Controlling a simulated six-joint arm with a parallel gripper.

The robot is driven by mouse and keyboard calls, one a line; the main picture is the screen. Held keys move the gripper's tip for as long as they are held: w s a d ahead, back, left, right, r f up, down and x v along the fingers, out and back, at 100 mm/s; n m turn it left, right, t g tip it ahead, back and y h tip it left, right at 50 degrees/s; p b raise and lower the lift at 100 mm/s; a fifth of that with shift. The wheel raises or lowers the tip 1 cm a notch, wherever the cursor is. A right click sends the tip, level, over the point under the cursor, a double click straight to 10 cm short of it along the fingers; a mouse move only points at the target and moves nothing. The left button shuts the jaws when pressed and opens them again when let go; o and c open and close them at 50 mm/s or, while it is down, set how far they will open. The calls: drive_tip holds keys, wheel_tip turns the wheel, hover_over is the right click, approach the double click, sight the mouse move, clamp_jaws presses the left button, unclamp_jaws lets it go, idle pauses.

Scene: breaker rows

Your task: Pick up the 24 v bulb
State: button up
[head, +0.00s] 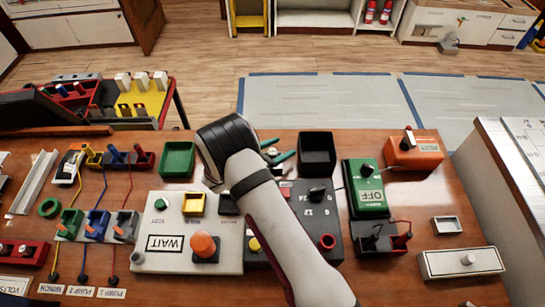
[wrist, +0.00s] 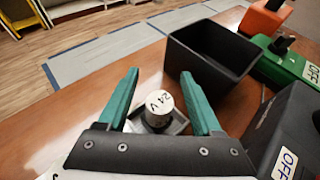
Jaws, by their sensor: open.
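The 24 V bulb (wrist: 158,105) is a whitish cylinder with "24 V" on its top and a dark lower part. In the wrist view it stands in a small grey square tray (wrist: 181,123) on the wooden table. My gripper (wrist: 160,73) is open, with one green finger on each side of the bulb and a gap to both. In the head view my gripper (head: 277,150) is just left of a black bin, and my arm hides most of this spot.
The open black bin (head: 317,153) stands close to the right of my gripper; it also shows in the wrist view (wrist: 195,68). A green OFF switch box (head: 368,190) and an orange box (head: 414,152) are farther right. A green bin (head: 177,159) is to the left.

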clamp_jaws()
idle(0.3)
